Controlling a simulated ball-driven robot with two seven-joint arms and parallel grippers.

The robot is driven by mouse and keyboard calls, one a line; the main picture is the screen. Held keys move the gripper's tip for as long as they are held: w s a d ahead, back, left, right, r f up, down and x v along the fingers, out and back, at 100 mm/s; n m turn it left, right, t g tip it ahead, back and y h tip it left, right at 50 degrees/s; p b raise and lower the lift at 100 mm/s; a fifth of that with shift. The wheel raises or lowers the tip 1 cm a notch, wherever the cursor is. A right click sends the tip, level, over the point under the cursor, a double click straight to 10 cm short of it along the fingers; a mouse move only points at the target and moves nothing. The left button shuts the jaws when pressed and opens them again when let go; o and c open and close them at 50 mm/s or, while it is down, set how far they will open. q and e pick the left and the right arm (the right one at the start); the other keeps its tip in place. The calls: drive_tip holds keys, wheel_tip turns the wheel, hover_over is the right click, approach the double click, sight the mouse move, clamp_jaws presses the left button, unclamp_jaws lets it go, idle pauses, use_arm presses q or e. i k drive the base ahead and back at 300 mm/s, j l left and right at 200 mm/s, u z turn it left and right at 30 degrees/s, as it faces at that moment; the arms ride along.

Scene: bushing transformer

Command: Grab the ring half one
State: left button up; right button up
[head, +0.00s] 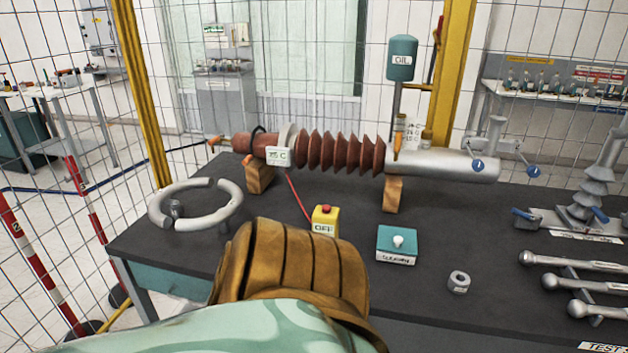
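A light grey ring lies at the left end of the dark table in the head view, made of two curved halves. The left ring half (160,197) and the right ring half (236,203) have small gaps between their ends. I see no mark telling which is half one. A brown, ribbed, glove-like end (290,262) on a pale green arm comes in from the lower left, in front of the table. I take it as my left gripper; it appears nearer to me than the ring, and its fingertips are hidden. My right gripper is out of view.
A brown ribbed bushing (340,152) rests on wooden blocks behind. A yellow button box (325,220), a teal box (397,245) and a small grey nut (459,282) stand on the table (430,295). Grey rods (575,263) lie right. Wire fencing surrounds the table.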

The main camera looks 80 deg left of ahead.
sight(156, 217)
drive_tip(key=u, duration=3.65)
